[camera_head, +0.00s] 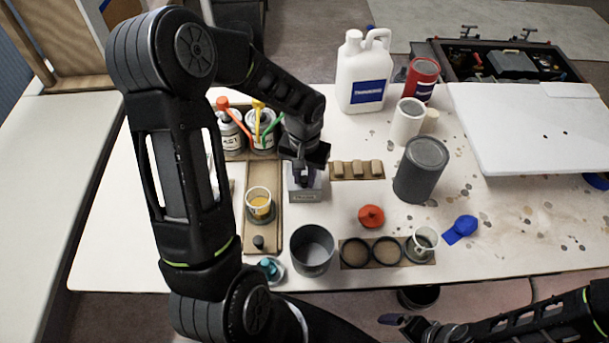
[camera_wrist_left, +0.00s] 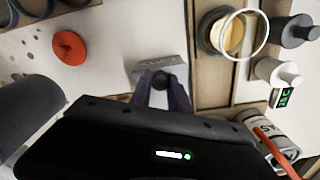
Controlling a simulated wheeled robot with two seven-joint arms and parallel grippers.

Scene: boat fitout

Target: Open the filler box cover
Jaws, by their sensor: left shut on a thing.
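The filler box (camera_head: 306,194) is a small grey-white box with a label on its front, near the middle of the table. It also shows in the wrist view (camera_wrist_left: 150,66). My left gripper (camera_head: 303,178) is right over it, pointing down. In the wrist view my left gripper (camera_wrist_left: 163,82) is shut on a dark round knob between its fingertips, at the box's cover. The hand hides most of the cover, so I cannot tell if it is raised. My right gripper (camera_head: 408,324) is low at the bottom edge, away from the box; its jaws are unclear.
Left of the box stands a wooden tray (camera_head: 249,222) with a yellow-filled cup (camera_head: 259,205). Two tins with coloured sticks stand behind. A grey pot (camera_head: 312,250), an orange knob-like piece (camera_head: 371,216) and a grey can (camera_head: 421,168) stand close by. A white jug (camera_head: 362,75) stands at the back.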

